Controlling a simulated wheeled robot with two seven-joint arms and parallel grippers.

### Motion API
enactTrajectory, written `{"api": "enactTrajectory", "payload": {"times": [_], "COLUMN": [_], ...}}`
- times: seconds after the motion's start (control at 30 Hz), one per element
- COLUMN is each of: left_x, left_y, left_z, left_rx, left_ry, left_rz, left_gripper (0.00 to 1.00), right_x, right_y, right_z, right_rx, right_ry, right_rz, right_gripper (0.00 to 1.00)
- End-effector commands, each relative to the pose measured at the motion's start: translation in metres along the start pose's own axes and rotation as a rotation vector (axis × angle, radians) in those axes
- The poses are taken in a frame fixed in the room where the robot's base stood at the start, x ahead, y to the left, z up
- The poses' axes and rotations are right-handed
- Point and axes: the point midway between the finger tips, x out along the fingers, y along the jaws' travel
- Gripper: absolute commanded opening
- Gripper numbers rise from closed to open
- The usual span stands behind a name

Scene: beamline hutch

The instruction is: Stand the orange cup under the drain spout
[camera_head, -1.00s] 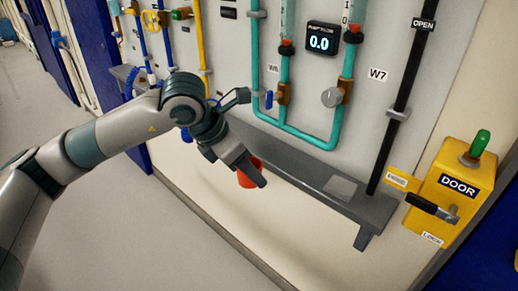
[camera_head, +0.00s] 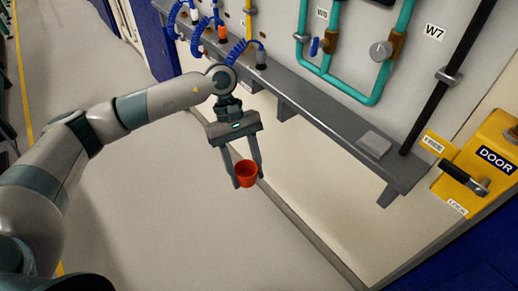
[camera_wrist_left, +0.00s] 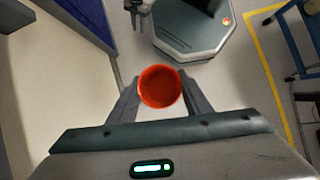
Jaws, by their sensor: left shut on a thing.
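The orange cup (camera_head: 246,175) is held upright or nearly so between the fingers of my left gripper (camera_head: 247,180), in front of the shelf and clear of it. In the left wrist view the cup (camera_wrist_left: 160,87) shows its open mouth, with one finger of my left gripper (camera_wrist_left: 160,92) on each side. The inside looks empty. I cannot identify a drain spout for certain in these frames.
A narrow grey shelf (camera_head: 335,125) runs along the wall panel, with a flat grey pad (camera_head: 374,144) near its right end. Teal pipes (camera_head: 345,87) hang above it. A yellow door box (camera_head: 480,165) is at the right. The floor below the cup is open.

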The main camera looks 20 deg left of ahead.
Motion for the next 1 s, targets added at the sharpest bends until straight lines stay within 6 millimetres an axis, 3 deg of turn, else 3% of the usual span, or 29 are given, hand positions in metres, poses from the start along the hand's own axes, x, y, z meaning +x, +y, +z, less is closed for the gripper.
{"api": "enactTrajectory", "payload": {"times": [0.2,0.4,0.57,1.0], "left_x": [0.034,0.056,0.062,0.063], "left_y": [-0.042,-0.071,-0.080,-0.080], "left_z": [-0.005,-0.007,-0.008,-0.008], "left_rx": [0.356,0.585,0.652,0.655], "left_ry": [-0.001,0.001,0.002,0.004], "left_rz": [-0.208,-0.337,-0.375,-0.375], "left_gripper": [0.23,0.23,0.23,0.23], "right_x": [0.001,0.002,0.003,0.003], "right_y": [-0.004,-0.006,-0.007,-0.007], "right_z": [-0.001,-0.002,-0.002,-0.002], "right_rx": [-0.003,-0.005,-0.006,-0.005], "right_ry": [0.035,0.061,0.069,0.070], "right_rz": [-0.004,-0.007,-0.008,-0.009], "right_gripper": [0.31,0.31,0.31,0.31]}}
